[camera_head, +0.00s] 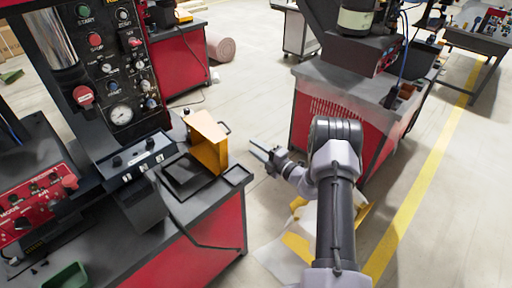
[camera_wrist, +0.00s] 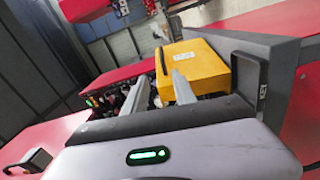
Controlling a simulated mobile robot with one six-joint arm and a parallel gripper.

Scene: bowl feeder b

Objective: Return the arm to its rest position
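My gripper (camera_head: 262,156) is in the middle of the head view, above the floor gap just right of the left machine's bench. In the wrist view its two light grey fingers (camera_wrist: 160,85) stand apart with nothing between them, so it is open and empty. My arm extends up from the bottom of the head view and bends toward the left bench. A yellow box-like part (camera_head: 208,141) stands on that bench, left of the gripper and apart from it. It also shows beyond the fingers in the wrist view (camera_wrist: 200,66).
The left machine has a control panel (camera_head: 110,65) and a red control box (camera_head: 38,205). A green bin (camera_head: 66,276) sits at its front. A second red machine (camera_head: 335,115) stands behind my arm. Open floor with a yellow line (camera_head: 418,190) lies to the right.

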